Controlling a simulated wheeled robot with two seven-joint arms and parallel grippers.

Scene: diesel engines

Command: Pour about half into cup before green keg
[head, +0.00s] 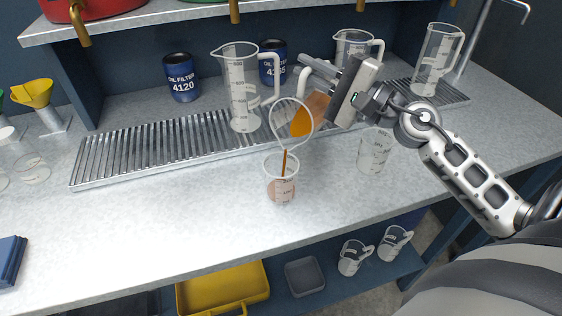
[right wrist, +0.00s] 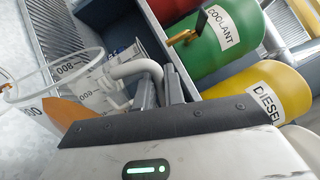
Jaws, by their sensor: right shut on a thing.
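My right gripper (head: 318,74) is shut on the handle of a clear measuring jug (head: 292,118). The jug is tipped far over, with orange-brown liquid inside. A thin stream runs from it into a clear cup (head: 282,181) standing upright on the bench below. Some brownish liquid shows low in the cup; its exact level is hard to read. In the right wrist view the jug (right wrist: 50,90) and its white handle are at the left, by the gripper fingers (right wrist: 162,92). The green keg (right wrist: 222,38), marked COOLANT, shows there too. My left gripper is out of view.
Another clear cup (head: 374,152) stands right of the pour. A tall jug (head: 240,92) stands on the slotted drip tray (head: 120,160), close to the held jug. Blue oil filter cans (head: 181,78) stand behind. A yellow DIESEL keg (right wrist: 272,92) shows in the right wrist view.

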